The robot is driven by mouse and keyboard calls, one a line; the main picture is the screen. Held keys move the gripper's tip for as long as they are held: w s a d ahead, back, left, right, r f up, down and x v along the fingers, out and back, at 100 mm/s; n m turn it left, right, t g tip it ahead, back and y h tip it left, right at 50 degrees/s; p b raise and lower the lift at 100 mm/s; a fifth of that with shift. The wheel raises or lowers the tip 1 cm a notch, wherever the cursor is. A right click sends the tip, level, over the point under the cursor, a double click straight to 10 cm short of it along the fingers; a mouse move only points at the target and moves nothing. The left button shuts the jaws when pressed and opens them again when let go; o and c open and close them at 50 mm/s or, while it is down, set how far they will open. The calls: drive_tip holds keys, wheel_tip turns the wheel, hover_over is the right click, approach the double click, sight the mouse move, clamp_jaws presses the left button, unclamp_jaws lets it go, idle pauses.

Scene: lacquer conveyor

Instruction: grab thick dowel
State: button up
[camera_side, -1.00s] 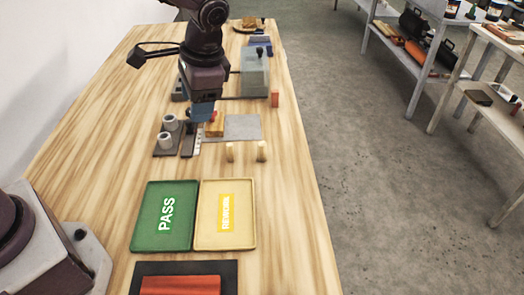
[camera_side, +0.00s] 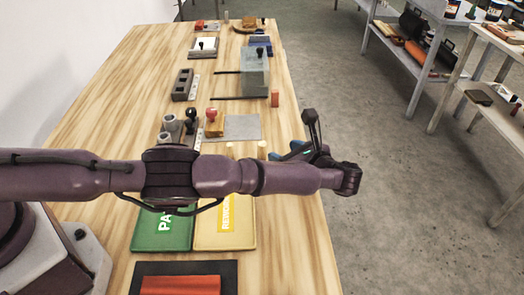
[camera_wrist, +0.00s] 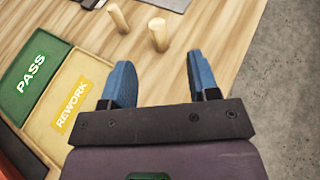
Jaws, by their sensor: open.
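Two short pale wooden dowels stand upright on the bench. In the side view the left dowel (camera_side: 229,149) and the right dowel (camera_side: 262,149) show just behind my arm, their lower parts partly hidden. In the wrist view they are the farther dowel (camera_wrist: 118,18) and the nearer dowel (camera_wrist: 158,35); the nearer looks slightly thicker, but the difference is small. My gripper (camera_wrist: 160,66) is open and empty, its blue fingers spread apart. The nearer dowel is beyond the fingertips, roughly in line with the gap. In the side view my gripper (camera_side: 297,150) is right of both dowels.
A green PASS tray (camera_wrist: 30,75) and a yellow REWORK tray (camera_wrist: 62,92) lie left of my gripper. A grey mat (camera_side: 240,127), a red-knobbed stamp (camera_side: 213,122) and grey cups (camera_side: 168,128) are behind the dowels. The bench's right edge is close to my gripper.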

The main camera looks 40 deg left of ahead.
sight(265, 147)
drive_tip(key=shift+x, duration=0.8)
drive_tip(key=x, duration=0.6)
drive_tip(key=shift+a+f, duration=0.1)
drive_tip(key=shift+c, duration=0.5)
drive_tip(key=c, duration=0.9)
